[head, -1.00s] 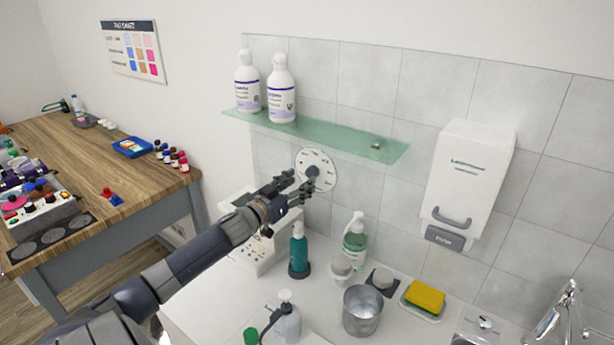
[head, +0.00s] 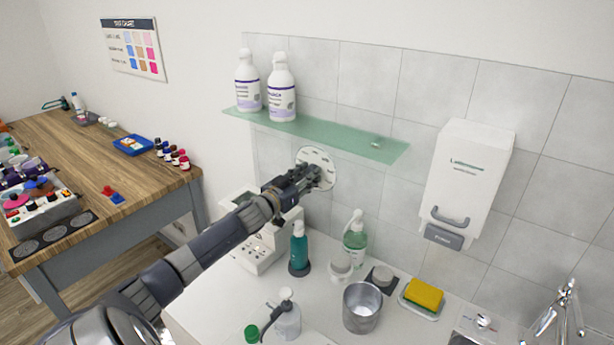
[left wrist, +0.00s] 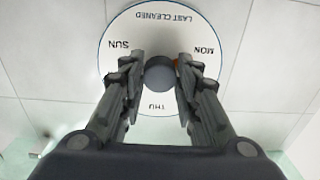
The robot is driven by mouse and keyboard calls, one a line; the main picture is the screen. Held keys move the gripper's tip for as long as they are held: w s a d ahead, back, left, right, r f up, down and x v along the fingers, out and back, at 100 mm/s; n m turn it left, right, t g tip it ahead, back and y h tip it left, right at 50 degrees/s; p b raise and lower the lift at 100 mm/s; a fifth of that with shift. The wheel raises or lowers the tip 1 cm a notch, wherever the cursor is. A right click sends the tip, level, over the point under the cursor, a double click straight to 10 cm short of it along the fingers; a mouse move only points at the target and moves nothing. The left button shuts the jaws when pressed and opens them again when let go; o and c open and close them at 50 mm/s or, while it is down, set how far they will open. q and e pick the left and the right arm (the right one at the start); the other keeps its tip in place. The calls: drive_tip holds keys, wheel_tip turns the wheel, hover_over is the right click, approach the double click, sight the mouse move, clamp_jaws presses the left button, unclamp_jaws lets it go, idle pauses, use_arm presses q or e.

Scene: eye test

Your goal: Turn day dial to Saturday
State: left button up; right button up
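The day dial (head: 326,160) is a white disc on the tiled wall below the glass shelf. In the left wrist view the dial (left wrist: 160,22) reads LAST CLEANED at its top edge, upside down, with SUN at left, MON at right and THU at the bottom; other labels are hidden behind the fingers. Its dark grey round knob (left wrist: 160,75) sits at the centre. My left gripper (head: 316,173) is at the dial, its fingers (left wrist: 161,68) shut on opposite sides of the knob. A small orange mark shows beside the right fingertip. My right gripper is not in view.
The glass shelf (head: 350,143) with two white bottles (head: 281,88) juts out just above the dial. A white dispenser (head: 468,180) hangs at right.

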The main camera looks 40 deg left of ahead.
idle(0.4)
use_arm(q)
drive_tip(key=shift+n+b, duration=2.3)
drive_tip(key=shift+n, duration=13.8)
drive_tip(key=shift+d, duration=0.1)
drive_tip(key=o, duration=1)
drive_tip(key=shift+r, duration=0.1)
